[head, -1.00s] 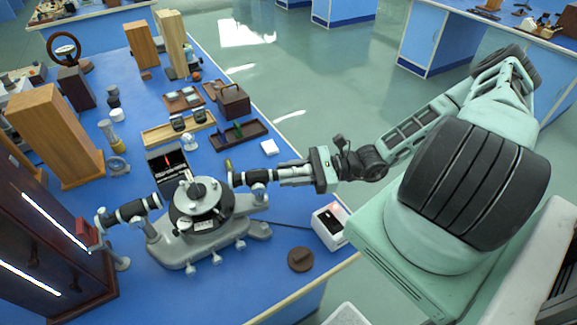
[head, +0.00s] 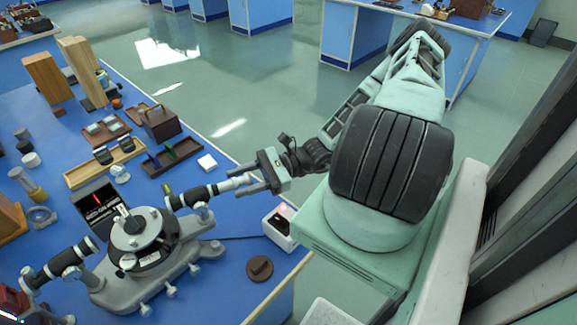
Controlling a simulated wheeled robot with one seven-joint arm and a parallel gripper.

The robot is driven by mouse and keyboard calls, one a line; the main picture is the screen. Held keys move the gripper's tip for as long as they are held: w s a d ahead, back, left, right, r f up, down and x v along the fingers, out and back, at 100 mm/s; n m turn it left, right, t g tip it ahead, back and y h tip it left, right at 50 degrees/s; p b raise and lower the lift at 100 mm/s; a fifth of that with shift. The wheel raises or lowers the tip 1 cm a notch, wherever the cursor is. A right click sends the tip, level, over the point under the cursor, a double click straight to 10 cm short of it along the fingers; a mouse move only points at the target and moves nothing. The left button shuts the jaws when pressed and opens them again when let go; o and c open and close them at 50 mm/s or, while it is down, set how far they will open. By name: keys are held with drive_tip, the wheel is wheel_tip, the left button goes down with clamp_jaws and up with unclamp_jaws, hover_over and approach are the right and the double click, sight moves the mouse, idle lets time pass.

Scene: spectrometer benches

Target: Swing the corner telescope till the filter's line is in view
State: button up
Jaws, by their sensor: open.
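The grey spectrometer (head: 125,290) stands on the blue bench at the lower left, with a round table on top. Its black telescope (head: 195,195) points right, toward my gripper. My gripper (head: 238,182) is open, with one finger on each side of the telescope's pale eyepiece end; I cannot tell whether they touch it. The black collimator (head: 62,262) points to the lower left. A dark screen (head: 95,201) behind the spectrometer shows a red line. Which piece is the filter I cannot tell.
A white box (head: 279,228) with a red light and a brown round piece (head: 260,268) lie near the bench's right edge. Wooden trays (head: 104,163) and a brown case (head: 160,122) stand behind. Open floor lies beyond the bench.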

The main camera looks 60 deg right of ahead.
drive_tip(key=b+v, duration=0.3)
drive_tip(key=v, duration=1.1)
drive_tip(key=shift+d+b, duration=0.25)
drive_tip(key=shift+b, duration=0.05)
drive_tip(key=shift+s, duration=0.2)
